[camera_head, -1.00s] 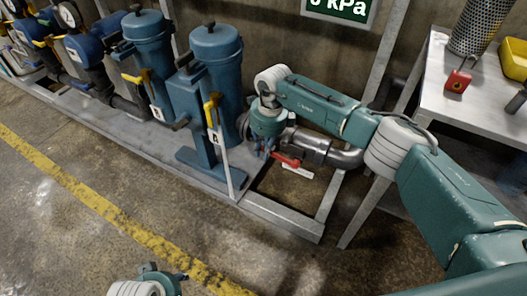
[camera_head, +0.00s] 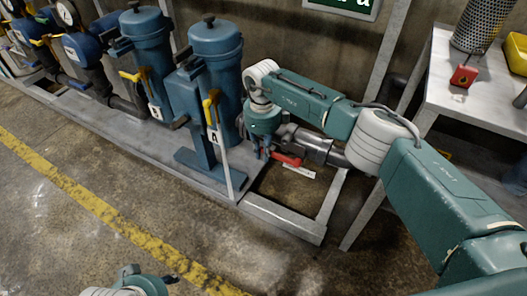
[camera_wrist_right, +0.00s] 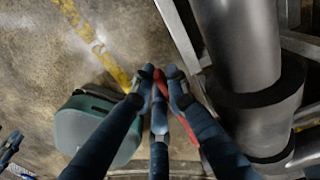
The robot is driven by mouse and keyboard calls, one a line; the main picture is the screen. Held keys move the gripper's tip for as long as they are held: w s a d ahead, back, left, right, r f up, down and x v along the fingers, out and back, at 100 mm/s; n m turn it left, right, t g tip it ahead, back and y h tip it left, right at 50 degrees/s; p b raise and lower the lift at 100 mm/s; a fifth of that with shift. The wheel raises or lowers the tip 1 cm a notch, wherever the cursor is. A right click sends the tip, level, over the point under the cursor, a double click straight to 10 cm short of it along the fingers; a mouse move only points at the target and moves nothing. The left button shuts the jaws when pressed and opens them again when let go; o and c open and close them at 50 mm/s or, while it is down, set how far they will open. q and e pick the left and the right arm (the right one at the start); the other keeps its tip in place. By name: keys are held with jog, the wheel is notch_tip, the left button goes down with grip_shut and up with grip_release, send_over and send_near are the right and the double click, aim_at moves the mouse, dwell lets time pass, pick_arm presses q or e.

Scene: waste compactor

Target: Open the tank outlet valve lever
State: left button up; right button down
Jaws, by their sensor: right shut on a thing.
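The red valve lever (camera_head: 287,160) sits by the grey outlet pipe (camera_head: 318,148), low behind the skid frame in the head view. My right gripper (camera_head: 262,153) is at its left end, with the arm reaching over from the right. In the right wrist view the fingers (camera_wrist_right: 158,80) are closed around the red lever (camera_wrist_right: 183,125), beside the thick grey pipe (camera_wrist_right: 240,45). The fingers hide part of the lever. My left gripper (camera_head: 150,280) shows only partly at the bottom edge of the head view, away from the valve; its finger state is unclear.
Blue filter housings (camera_head: 214,65) with yellow-handled levers stand left of the valve. A metal table (camera_head: 440,95) with a red tag-like block (camera_head: 463,76) and a yellow bin is at right. A frame post rises behind my right arm. The floor in front is open.

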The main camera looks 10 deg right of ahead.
jog(key=c, duration=1.7)
grip_release()
jog(key=shift+f, duration=0.2)
jog(key=shift+r, duration=0.15)
notch_tip(320, 180, up, 12)
jog(key=shift+a+f, duration=0.1)
